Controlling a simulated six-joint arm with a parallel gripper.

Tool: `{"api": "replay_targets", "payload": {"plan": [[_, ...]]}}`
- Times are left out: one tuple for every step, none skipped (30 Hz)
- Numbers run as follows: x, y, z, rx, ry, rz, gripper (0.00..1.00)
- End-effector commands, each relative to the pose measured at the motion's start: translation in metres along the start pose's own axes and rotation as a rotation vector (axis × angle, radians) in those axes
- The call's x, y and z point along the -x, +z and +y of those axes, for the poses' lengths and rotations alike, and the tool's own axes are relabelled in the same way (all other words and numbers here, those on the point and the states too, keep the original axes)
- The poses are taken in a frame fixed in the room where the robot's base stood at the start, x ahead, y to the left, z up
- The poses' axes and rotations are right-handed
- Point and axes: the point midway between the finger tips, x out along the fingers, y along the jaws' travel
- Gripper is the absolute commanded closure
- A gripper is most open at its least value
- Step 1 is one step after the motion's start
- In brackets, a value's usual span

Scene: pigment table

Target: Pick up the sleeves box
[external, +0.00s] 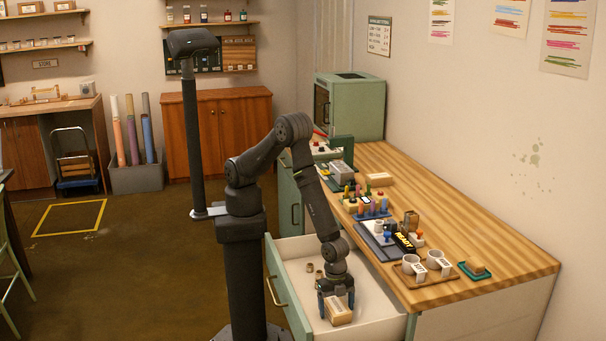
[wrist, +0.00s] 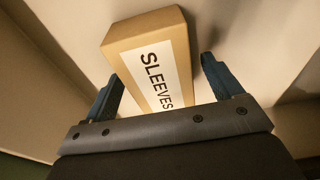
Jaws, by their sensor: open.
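The sleeves box (external: 339,312) is a small tan carton lying in the open drawer (external: 378,327), near its front end in the external view. In the wrist view the sleeves box (wrist: 151,60) shows a white label reading SLEEVES. My gripper (external: 337,299) is down inside the drawer at the box. In the wrist view my gripper (wrist: 161,84) is open, with one blue finger on each side of the box. A gap shows on the right side; whether the left finger touches the box I cannot tell. The box's underside is hidden.
Several small brass-coloured pieces (external: 315,272) lie farther back in the drawer. The drawer walls stand close around my gripper.

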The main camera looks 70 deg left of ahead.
Motion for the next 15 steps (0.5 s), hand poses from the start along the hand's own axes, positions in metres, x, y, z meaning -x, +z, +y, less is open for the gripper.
{"api": "replay_targets", "payload": {"plan": [[-0.0006,-0.0002,0.0,0.0,0.0,0.001,0.15],[-0.0006,-0.0003,0.0,0.0,0.0,0.001,0.15],[-0.0004,-0.0003,0.0,0.0,0.0,0.001,0.15],[-0.0004,-0.0003,0.0,0.0,0.0,0.001,0.15],[-0.0004,-0.0003,0.0,0.0,0.0,0.001,0.15],[-0.0003,-0.0003,0.0,0.0,0.0,0.001,0.15],[-0.0003,-0.0003,0.0,0.0,0.0,0.001,0.21],[-0.0003,-0.0002,0.0,0.0,0.0,0.001,0.27],[-0.0003,-0.0002,0.0,0.0,0.0,0.001,0.35],[-0.0002,-0.0002,0.0,0.0,0.0,0.001,0.41],[-0.0002,-0.0002,0.0,0.0,0.0,0.001,0.47],[-0.0002,-0.0002,0.0,0.0,0.0,0.001,0.55],[-0.0002,-0.0002,0.0,0.0,0.0,0.001,0.61],[-0.0002,-0.0002,0.0,0.0,0.0,0.001,0.67],[0.0,-0.0004,-0.0001,0.0,0.0,0.001,0.67]]}}
